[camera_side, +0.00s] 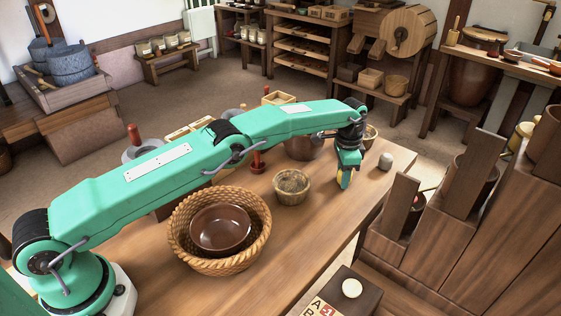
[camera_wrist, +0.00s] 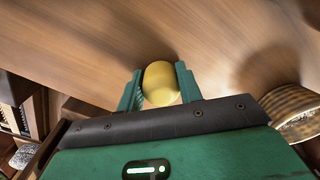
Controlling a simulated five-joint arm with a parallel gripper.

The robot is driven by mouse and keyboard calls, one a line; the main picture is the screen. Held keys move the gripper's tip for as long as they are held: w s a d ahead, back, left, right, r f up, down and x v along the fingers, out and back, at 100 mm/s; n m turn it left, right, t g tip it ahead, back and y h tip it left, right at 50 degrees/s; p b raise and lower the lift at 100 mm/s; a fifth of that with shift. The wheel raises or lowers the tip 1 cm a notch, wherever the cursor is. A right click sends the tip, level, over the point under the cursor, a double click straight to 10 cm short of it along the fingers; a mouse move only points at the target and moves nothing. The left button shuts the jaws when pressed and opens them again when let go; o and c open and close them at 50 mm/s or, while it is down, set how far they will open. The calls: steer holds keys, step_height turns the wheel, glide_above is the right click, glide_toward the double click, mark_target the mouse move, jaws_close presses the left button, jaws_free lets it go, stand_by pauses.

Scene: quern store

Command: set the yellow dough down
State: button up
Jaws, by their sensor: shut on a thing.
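The yellow dough (camera_wrist: 161,84) is a smooth rounded lump between the two green fingers of my gripper (camera_wrist: 159,88) in the wrist view. My gripper is shut on it, with a finger against each side. In the side view my gripper (camera_side: 344,180) points down over the far right part of the wooden table (camera_side: 320,235), and a little of the yellow dough shows at its tip. I cannot tell whether the dough touches the table top.
A small woven basket (camera_side: 291,187) stands left of my gripper. A larger basket (camera_side: 187,255) holding a brown bowl (camera_side: 222,229) is nearer the front. A grey stone (camera_side: 386,161) sits to the right, near the table edge. Bare wood lies in front of my gripper.

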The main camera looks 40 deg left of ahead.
steer(key=o, duration=1.1)
steer(key=shift+c, duration=0.2)
steer(key=shift+r, duration=0.15)
steer(key=shift+r, duration=3.75)
steer(key=shift+r, duration=0.1)
